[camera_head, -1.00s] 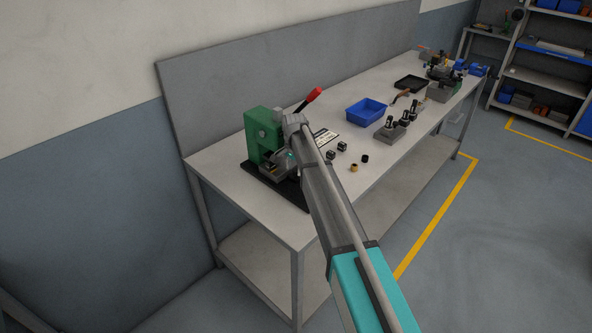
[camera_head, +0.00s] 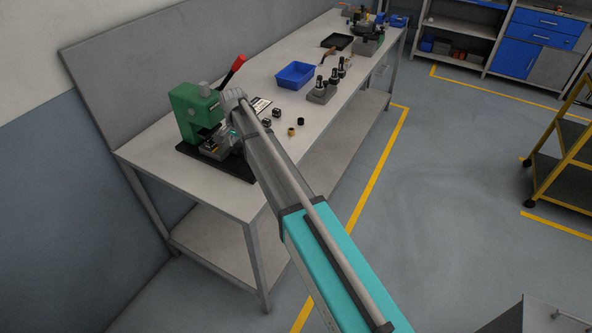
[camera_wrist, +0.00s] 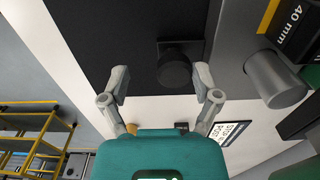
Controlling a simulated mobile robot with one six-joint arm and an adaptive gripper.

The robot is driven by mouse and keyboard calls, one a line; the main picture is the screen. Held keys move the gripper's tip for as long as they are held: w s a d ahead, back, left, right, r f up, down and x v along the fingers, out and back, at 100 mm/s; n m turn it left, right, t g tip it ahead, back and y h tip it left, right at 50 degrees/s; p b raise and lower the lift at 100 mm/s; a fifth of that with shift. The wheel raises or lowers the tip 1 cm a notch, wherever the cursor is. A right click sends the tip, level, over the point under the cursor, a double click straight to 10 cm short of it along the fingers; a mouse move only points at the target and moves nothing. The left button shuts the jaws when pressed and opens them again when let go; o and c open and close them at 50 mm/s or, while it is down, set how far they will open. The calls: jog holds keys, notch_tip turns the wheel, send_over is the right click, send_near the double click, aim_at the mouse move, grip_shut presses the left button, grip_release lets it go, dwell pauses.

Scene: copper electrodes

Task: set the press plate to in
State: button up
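The green press (camera_head: 190,112) with a red-tipped lever (camera_head: 236,66) stands on a black base (camera_head: 228,167) at the near end of the bench. A grey block with dark parts (camera_head: 214,147) sits at its front; I cannot tell which part is the press plate. My gripper is mostly hidden behind my arm in the head view, close to the press front. In the wrist view my gripper (camera_wrist: 162,82) is open, its fingers wide apart. A black round knob (camera_wrist: 174,70) shows between and beyond the fingertips, nearer the right one. I see no contact.
In the wrist view a grey cylinder (camera_wrist: 276,80) and a "40 mm" label (camera_wrist: 293,28) are at the right. A printed sign (camera_wrist: 222,130) lies lower down. On the bench are small black pieces, a blue bin (camera_head: 295,75) and a holder with black-topped posts (camera_head: 322,93).

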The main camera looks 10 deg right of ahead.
jog(key=s+d, duration=0.4)
jog(key=d, duration=0.1)
jog(key=s+d+r+p, duration=0.1)
jog(key=s+d, duration=0.1)
jog(key=d, duration=0.1)
jog(key=shift+s, duration=0.1)
notch_tip(320, 180, up, 13)
jog(key=p, duration=1.3)
jog(key=s+d+f+n+b, duration=0.4)
jog(key=s+d+f+b, duration=0.5)
jog(key=s, duration=0.4)
jog(key=shift+d+f+b, duration=0.35)
jog(key=shift+f+b, duration=0.45)
jog(key=shift+s, duration=0.1)
jog(key=w+a+r+m+p, duration=0.4)
jog(key=w+a+r+p, duration=0.6)
jog(key=w, duration=0.4)
jog(key=shift+r, duration=0.2)
jog(key=shift+f, duration=0.2)
